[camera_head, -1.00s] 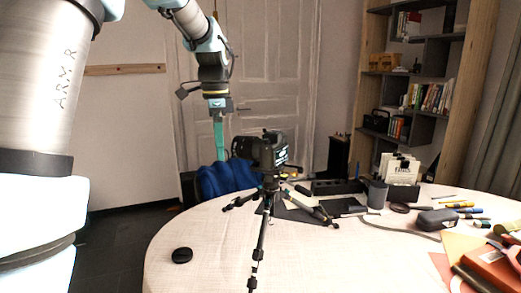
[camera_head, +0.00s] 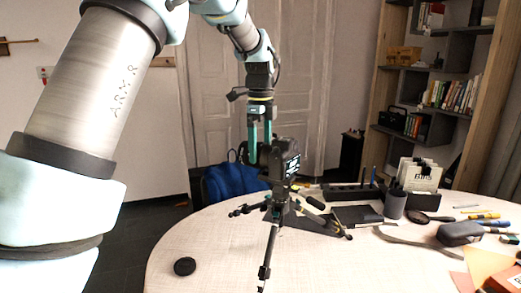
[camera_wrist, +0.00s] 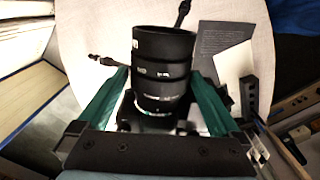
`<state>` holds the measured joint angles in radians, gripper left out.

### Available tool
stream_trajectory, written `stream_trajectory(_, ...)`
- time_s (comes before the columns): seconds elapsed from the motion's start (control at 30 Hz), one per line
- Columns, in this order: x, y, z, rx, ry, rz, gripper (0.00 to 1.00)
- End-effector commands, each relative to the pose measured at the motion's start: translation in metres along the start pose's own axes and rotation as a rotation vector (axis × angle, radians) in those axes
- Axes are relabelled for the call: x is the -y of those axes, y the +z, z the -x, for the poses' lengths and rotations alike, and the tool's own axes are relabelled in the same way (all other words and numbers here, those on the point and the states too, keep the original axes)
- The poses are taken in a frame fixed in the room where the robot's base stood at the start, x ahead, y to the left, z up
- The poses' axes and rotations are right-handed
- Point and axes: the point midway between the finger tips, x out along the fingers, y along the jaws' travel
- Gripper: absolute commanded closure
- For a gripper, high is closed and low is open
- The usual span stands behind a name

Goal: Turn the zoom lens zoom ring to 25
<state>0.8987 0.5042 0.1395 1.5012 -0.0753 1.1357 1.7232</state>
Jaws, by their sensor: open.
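The black camera (camera_head: 284,158) stands on a tripod (camera_head: 274,232) on the table. Its zoom lens (camera_head: 243,154) points left, partly hidden behind my gripper. My gripper (camera_head: 260,160) points down at the lens with its two green fingers apart. In the wrist view, the lens (camera_wrist: 162,72) lies between the open fingers of my gripper (camera_wrist: 155,82), with a gap on each side. The lens shows ribbed bands and small white marks. I cannot read the numbers or tell the zoom setting.
The round table (camera_head: 210,262) carries a black lens cap (camera_head: 185,266) at the front left. A pen cup (camera_head: 395,204), a grey case (camera_head: 459,233) and pens lie to the right. A blue cloth-like thing (camera_head: 228,180) is behind the table.

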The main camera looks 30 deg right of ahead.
Motion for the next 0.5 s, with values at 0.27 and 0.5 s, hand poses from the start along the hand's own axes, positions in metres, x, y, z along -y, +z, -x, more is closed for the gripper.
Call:
stream_trajectory(0.27, 0.0, 0.0, -0.015, 0.0, -0.002, 0.0, 0.0)
stream_trajectory(0.5, 0.0, 0.0, -0.015, 0.0, -0.002, 0.001, 0.05)
